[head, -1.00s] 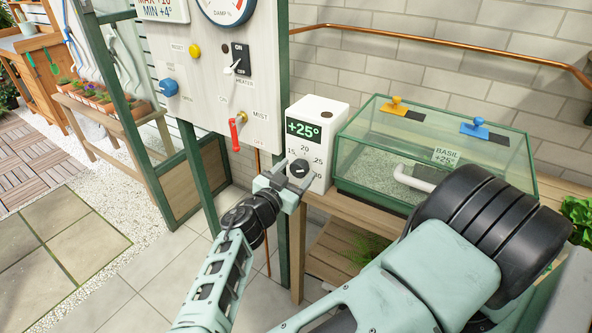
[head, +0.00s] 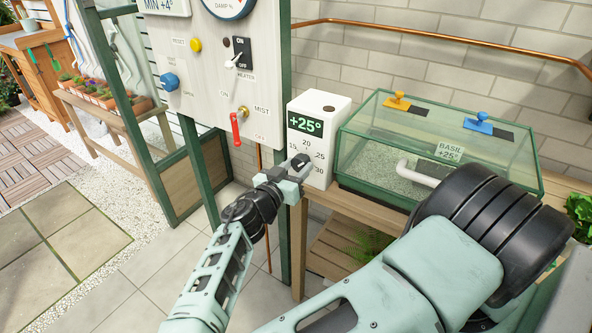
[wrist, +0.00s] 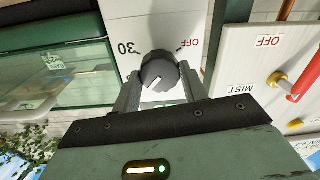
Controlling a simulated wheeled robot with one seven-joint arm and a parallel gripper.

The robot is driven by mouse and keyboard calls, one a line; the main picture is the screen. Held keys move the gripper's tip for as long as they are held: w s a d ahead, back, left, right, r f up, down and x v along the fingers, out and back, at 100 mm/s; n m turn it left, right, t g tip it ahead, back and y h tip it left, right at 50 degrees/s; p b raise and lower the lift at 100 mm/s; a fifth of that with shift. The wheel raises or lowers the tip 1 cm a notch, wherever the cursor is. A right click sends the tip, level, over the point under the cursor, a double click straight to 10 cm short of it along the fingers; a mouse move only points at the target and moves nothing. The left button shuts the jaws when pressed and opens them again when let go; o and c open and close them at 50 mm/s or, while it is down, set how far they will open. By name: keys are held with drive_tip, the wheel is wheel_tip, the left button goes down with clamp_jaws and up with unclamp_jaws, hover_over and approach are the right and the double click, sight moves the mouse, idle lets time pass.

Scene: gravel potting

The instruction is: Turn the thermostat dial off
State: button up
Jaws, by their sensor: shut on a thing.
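The thermostat is a white box (head: 325,118) with a green display reading +25°, standing by the glass tank. Its round dark dial (wrist: 160,70) has a white mark and sits between "30" and "OFF" labels in the upside-down wrist view. The mark points down and left there, away from OFF. My gripper (head: 299,167) is at the lower front of the box. In the wrist view my gripper (wrist: 160,78) has one finger on each side of the dial and is shut on it. In the head view the fingers cover most of the dial.
A control panel (head: 205,100) with a red mist lever (head: 236,128), a blue knob (head: 169,82) and a heater switch (head: 233,60) stands left. The glass tank (head: 435,150) with yellow and blue lid knobs stands close on the right.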

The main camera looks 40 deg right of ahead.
drive_tip(key=n, duration=0.4)
drive_tip(key=shift+n, duration=0.4)
drive_tip(key=n, duration=0.3)
drive_tip(key=shift+a+n, duration=0.1)
drive_tip(key=shift+n, duration=0.2)
drive_tip(key=n+p, duration=0.1)
drive_tip(key=n, duration=0.3)
drive_tip(key=shift+w+p, duration=0.1)
drive_tip(key=shift+p, duration=0.2)
drive_tip(key=n+p, duration=0.1)
drive_tip(key=n, duration=0.3)
drive_tip(key=shift+n+p, duration=0.4)
drive_tip(key=n+p, duration=0.1)
drive_tip(key=n, duration=0.3)
drive_tip(key=shift+g+p, duration=0.3)
drive_tip(key=shift+p, duration=0.1)
drive_tip(key=n+p, duration=0.1)
drive_tip(key=n, duration=0.3)
drive_tip(key=shift+f, duration=0.1)
drive_tip(key=n+p, duration=0.1)
drive_tip(key=n, duration=0.2)
drive_tip(key=shift+p, duration=0.3)
drive_tip(key=shift+f+n+p, duration=0.15)
drive_tip(key=shift+n+p, duration=0.2)
drive_tip(key=shift+n, duration=1.75)
